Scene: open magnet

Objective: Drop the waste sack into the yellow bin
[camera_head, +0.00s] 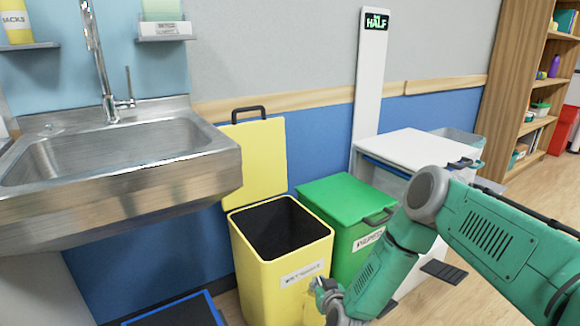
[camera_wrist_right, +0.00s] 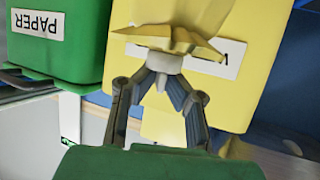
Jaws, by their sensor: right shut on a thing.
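My right gripper (camera_head: 328,292) is low beside the bin's front right, below the rim. In the right wrist view the gripper (camera_wrist_right: 160,75) is shut on the pale neck of a yellow sack (camera_wrist_right: 165,38). The sack's pointed folds show against the yellow bin's labelled front (camera_wrist_right: 235,70). In the head view the sack is small and mostly blends with the bin. My left gripper is out of view.
A green bin (camera_head: 338,200) with a shut lid stands right of the yellow bin; its PAPER label shows in the wrist view. The steel sink (camera_head: 120,170) overhangs at the left. A white cabinet (camera_head: 410,150) stands behind, and a blue-edged dark item (camera_head: 180,312) lies on the floor.

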